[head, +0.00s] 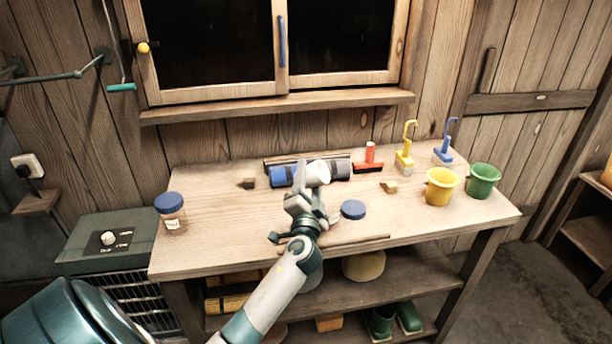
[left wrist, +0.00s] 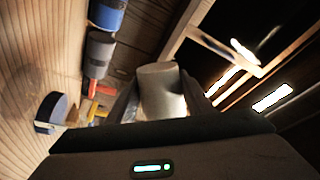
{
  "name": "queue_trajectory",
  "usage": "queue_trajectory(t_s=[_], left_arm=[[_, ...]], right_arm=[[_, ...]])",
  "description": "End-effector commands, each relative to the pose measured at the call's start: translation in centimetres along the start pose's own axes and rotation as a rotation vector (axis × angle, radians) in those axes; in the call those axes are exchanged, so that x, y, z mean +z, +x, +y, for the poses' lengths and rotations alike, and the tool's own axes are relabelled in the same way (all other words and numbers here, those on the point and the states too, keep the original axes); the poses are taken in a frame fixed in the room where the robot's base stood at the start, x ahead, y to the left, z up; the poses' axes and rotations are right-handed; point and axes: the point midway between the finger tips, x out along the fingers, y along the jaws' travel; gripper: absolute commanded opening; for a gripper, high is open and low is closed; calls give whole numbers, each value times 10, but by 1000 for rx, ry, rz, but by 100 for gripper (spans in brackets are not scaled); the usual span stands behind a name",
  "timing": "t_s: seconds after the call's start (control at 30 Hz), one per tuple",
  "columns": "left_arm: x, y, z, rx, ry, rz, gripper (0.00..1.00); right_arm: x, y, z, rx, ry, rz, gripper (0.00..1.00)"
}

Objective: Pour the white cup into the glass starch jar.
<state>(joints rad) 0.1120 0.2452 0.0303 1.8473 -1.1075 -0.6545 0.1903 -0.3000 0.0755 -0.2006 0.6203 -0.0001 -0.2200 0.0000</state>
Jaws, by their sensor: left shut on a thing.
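My left gripper (head: 308,190) is shut on the white cup (head: 317,173) and holds it above the middle of the table. In the left wrist view the cup (left wrist: 162,90) sits between the two fingers; its contents are hidden. In the head view it looks tilted, but I cannot tell how far. A clear jar (head: 172,222) with a blue top, a pale label and brownish contents stands at the table's left end, well apart from the gripper. It looks like the glass starch jar. My right gripper is not in view.
A flat blue round piece (head: 353,209) lies right of my gripper. Blue (head: 284,177) and grey (head: 341,169) rolls lie behind it. Yellow (head: 440,187) and green (head: 483,181) buckets stand at the right. The table (head: 225,205) between jar and gripper is clear.

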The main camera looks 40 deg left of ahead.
Motion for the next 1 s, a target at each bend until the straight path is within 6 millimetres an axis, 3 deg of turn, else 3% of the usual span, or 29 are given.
queue_trajectory(t_s=[1.0], left_arm=[[-18,1,-7,-26,532,140,23]], right_arm=[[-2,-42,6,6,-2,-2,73]])
